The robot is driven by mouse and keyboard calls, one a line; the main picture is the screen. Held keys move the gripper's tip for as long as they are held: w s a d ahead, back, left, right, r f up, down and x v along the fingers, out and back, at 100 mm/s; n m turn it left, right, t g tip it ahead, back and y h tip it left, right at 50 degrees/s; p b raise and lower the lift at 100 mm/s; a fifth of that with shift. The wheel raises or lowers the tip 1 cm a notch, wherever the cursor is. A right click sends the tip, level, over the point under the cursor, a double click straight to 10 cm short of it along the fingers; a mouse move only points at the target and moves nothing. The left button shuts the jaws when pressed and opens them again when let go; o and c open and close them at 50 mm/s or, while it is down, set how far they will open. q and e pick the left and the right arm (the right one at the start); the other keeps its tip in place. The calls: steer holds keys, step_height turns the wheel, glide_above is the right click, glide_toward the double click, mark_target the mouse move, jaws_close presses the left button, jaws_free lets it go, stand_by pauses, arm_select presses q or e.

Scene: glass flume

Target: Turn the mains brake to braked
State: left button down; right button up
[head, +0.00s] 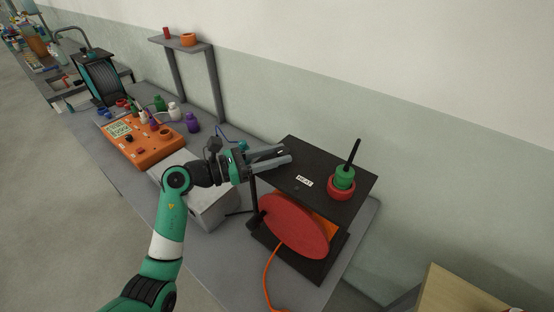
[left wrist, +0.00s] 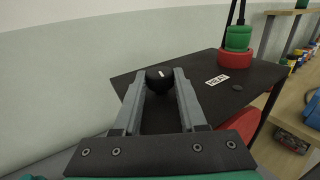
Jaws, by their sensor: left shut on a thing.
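The mains reel stands on the bench in the head view, with a red disc (head: 294,226) in a black frame and an orange cable. Its dark top plate (head: 352,178) also shows in the left wrist view (left wrist: 245,99). A round black knob (left wrist: 160,74) with a small white mark sits at the plate's edge; I take it for the brake. My left gripper (head: 287,155) reaches in from the left, its two grey fingers shut on this knob in the left wrist view (left wrist: 160,82). The fingers hide most of the knob in the head view. My right gripper is out of view.
A green and a red ring (head: 341,188) sit around a black rod on the plate, beside a small white label (head: 304,181). A grey box (head: 212,205) and an orange control panel (head: 140,140) stand to the left. The wall runs behind.

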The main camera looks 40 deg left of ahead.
arm_select(q)
steer(key=m+g+h+b, duration=0.1)
steer(key=b, duration=0.1)
steer(key=m+g+h+b, duration=0.1)
steer(key=m+h+b, duration=0.1)
steer(key=m+g+h+b, duration=0.1)
steer(key=g+h+b, duration=0.1)
steer(key=b, duration=0.1)
steer(key=shift+w+a+f, duration=0.2)
steer(key=shift+a, duration=0.1)
steer(key=shift+r+m+g+h+b, duration=0.15)
steer(key=shift+m+g+h+b, duration=0.85)
steer(key=shift+b, duration=0.35)
steer(key=shift+w, duration=0.1)
steer(key=shift+c, duration=2.3)
jaws_free()
steer(key=shift+a, duration=0.1)
